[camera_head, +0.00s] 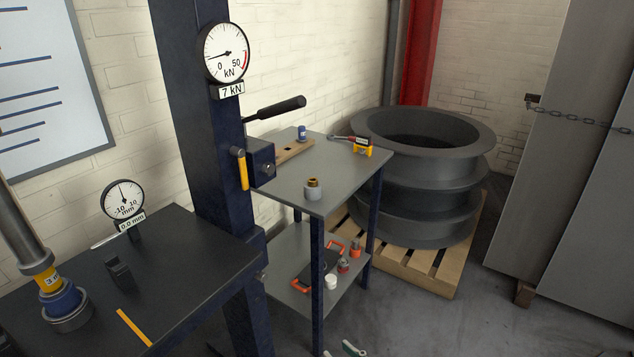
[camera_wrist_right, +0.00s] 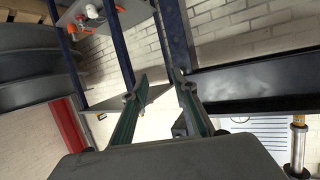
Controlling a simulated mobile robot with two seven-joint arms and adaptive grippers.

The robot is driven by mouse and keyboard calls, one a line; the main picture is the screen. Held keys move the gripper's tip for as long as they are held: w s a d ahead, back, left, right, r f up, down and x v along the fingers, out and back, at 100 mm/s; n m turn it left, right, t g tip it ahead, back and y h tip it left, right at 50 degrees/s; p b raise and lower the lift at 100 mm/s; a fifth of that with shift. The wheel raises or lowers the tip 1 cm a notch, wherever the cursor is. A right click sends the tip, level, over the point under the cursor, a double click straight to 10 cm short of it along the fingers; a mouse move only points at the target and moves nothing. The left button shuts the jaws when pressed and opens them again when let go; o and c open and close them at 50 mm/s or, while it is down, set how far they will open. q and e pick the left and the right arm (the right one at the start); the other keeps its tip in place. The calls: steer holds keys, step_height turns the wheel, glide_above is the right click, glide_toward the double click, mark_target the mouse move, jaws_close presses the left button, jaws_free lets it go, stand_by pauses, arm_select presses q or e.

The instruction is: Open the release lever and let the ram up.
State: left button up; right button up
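The release lever (camera_head: 243,169) is a yellow handle hanging down from the dark blue pump block (camera_head: 261,162) on the press column. The steel ram (camera_head: 18,222) comes down at the left, its lower end at a yellow labelled ring (camera_head: 48,279) above a blue ring (camera_head: 62,301) and a grey base. The force gauge (camera_head: 226,53) reads 7 kN. My right gripper (camera_wrist_right: 159,78) is open and empty in the right wrist view; what look like its fingertips show at the bottom edge of the head view, well below the lever. My left gripper is not in view.
The black pump handle (camera_head: 275,109) sticks out right above the block. A dial gauge (camera_head: 123,198) reading 0.0 mm stands on the dark press bench (camera_head: 190,250). A grey two-shelf table (camera_head: 340,187) with small parts stands right of the press. Large grey rings (camera_head: 425,135) sit on a pallet.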

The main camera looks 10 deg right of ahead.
arm_select(q)
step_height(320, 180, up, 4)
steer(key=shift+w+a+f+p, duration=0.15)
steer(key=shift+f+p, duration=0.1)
steer(key=shift+p, duration=1)
arm_select(e)
steer(key=w+a+r+n+y, duration=0.1)
steer(key=w+a+r, duration=0.3)
steer(key=r, duration=0.7)
steer(key=w+a+r+n+y, duration=0.2)
steer(key=w+a+r+y, duration=0.2)
steer(key=w+r, duration=0.5)
steer(key=w+a+r+n+g+y, duration=0.1)
steer(key=w+a+r, duration=0.3)
steer(key=r, duration=0.9)
steer(key=shift+w+a+n+y, duration=0.25)
steer(key=shift+w+n+y, duration=0.35)
steer(key=shift+w, duration=0.65)
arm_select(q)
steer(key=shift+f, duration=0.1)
